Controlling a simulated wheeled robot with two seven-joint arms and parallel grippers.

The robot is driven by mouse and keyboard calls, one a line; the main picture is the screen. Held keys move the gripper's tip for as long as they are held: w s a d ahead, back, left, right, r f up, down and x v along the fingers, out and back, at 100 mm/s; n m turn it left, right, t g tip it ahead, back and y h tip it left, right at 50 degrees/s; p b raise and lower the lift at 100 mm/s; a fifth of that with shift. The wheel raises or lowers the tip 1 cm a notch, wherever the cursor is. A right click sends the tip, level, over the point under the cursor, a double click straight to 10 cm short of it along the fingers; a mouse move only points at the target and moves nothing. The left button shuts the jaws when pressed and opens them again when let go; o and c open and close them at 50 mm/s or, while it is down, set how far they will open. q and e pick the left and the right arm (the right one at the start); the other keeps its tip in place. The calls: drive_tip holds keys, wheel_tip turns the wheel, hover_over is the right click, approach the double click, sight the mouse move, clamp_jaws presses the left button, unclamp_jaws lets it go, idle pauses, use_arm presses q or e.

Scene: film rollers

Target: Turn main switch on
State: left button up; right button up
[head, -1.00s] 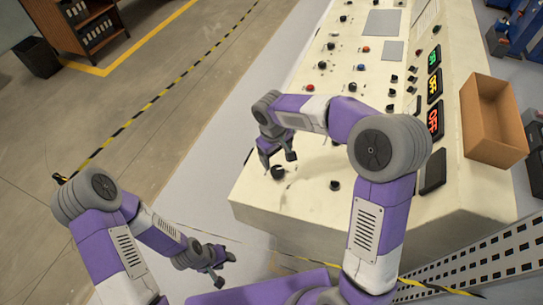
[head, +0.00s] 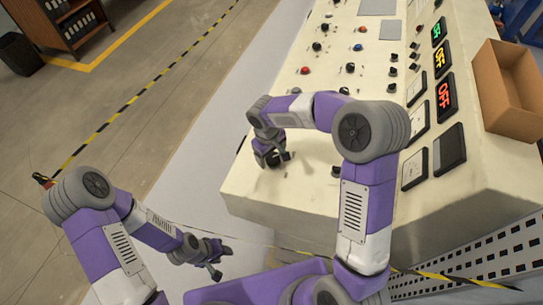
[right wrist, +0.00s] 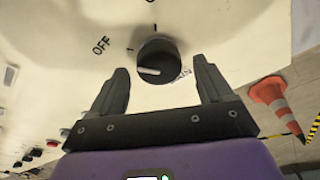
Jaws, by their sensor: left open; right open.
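The main switch is a round black knob (right wrist: 157,58) with a white pointer line on the cream console (head: 235,190). In the right wrist view, an OFF label is printed to its left, and another label beside it is partly hidden. The pointer lies toward the left of the picture. My right gripper (head: 274,162) is open over the near left corner of the console; in the wrist view its fingers (right wrist: 163,68) stand on either side of the knob's lower part, with visible gaps. My left gripper (head: 219,262) is open and empty, low in front of the console.
Another black knob (head: 336,171) sits right of my right gripper. Red, blue and black controls fill the panel farther back. Lit displays (head: 444,95) and an open cardboard box (head: 505,115) are at the right. An orange cone (right wrist: 275,103) stands on the floor.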

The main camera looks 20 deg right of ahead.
drive_tip(key=shift+d+f, duration=0.1)
drive_tip(key=shift+f, duration=0.4)
drive_tip(key=shift+c, duration=0.3)
drive_tip(key=c, duration=1)
